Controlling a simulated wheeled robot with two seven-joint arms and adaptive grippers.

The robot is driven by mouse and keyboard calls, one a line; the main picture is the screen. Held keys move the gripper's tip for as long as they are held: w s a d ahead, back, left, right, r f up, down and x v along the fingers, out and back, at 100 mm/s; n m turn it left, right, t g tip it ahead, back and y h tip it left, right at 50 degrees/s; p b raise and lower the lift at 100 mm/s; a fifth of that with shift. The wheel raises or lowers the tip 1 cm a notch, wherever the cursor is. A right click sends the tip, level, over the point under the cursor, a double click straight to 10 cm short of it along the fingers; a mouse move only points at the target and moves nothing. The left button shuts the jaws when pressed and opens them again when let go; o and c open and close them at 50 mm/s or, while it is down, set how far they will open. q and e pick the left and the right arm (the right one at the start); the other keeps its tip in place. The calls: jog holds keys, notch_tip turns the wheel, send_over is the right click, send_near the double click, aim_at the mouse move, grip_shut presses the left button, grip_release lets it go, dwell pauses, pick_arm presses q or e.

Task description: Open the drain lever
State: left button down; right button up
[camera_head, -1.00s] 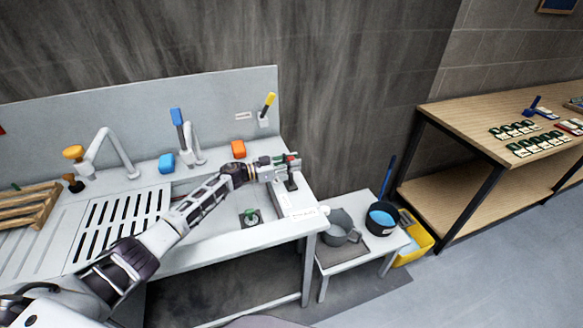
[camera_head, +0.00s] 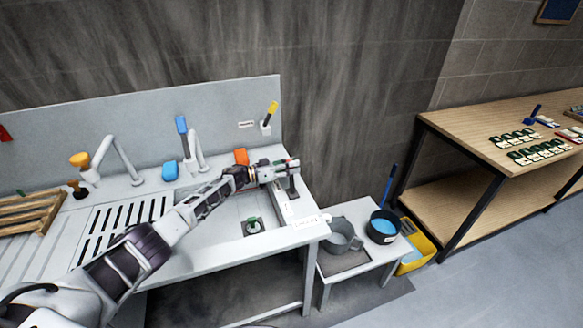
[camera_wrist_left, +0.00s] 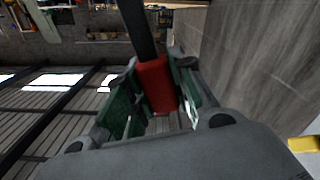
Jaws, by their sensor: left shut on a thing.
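The drain lever stands at the right end of the sink counter. Its dark post (camera_head: 292,185) rises near the edge in the head view, and its red grip (camera_wrist_left: 154,84) shows in the left wrist view with a dark bar running up from it. My left gripper (camera_head: 287,169) is at the top of the lever. Its green-padded fingers (camera_wrist_left: 157,92) lie on both sides of the red grip and are shut on it. The gripper hides most of the grip in the head view. A green drain piece (camera_head: 253,225) sits in the sink basin. My right gripper is not in view.
A blue sponge (camera_head: 170,171) and an orange block (camera_head: 241,156) lie along the back of the counter, by the faucets. A low white stand (camera_head: 366,262) with a grey pitcher (camera_head: 343,236) and a dark bucket (camera_head: 383,226) is right of the sink.

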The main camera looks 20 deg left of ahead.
pick_arm(q)
jog(key=c, duration=1.2)
grip_release()
jog(key=shift+a, duration=0.15)
jog(key=v, duration=1.2)
jog(key=shift+f, duration=0.1)
